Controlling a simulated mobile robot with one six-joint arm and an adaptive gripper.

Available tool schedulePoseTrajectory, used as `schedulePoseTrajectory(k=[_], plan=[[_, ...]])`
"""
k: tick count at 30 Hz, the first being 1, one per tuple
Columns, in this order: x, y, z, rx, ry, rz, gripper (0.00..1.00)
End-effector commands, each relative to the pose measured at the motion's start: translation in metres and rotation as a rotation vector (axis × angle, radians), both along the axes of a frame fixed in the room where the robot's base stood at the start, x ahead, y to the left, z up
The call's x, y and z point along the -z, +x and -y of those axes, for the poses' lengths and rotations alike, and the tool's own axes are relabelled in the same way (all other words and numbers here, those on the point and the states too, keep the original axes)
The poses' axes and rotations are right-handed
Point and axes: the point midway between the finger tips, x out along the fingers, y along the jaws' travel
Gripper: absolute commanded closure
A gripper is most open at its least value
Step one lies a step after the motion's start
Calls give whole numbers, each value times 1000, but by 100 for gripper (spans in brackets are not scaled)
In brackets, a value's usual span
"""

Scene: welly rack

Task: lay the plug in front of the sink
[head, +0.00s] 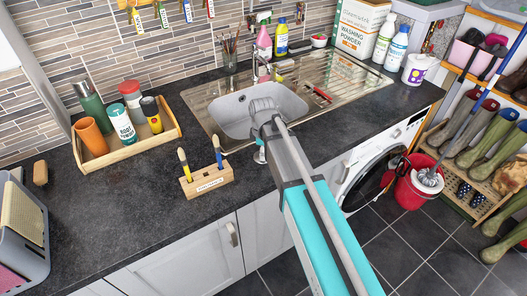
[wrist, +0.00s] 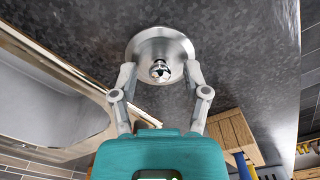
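The plug (wrist: 150,47), a round shiny metal disc with a small knob in its middle, shows in the wrist view against the dark worktop. In the head view a bit of it (head: 260,156) shows beside my arm, in front of the sink (head: 235,118). My gripper (wrist: 160,72) is open, with one finger on each side of the knob and a clear gap to it. It appears empty. Whether the fingertips touch the disc I cannot tell. In the head view my arm hides most of the gripper.
A wooden brush holder (head: 209,181) stands close by on the left. A wooden tray (head: 130,147) of bottles and cups is further left, and a grey rack (head: 28,232) at the far left. Bare worktop (head: 110,215) lies between. Bottles stand behind the drainer.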

Motion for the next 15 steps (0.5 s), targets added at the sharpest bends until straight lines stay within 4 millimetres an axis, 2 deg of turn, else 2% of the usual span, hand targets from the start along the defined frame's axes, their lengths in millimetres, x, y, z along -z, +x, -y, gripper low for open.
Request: schedulePoseTrajectory(k=[15], plan=[[-8, 0, 0, 0, 0, 0, 39]])
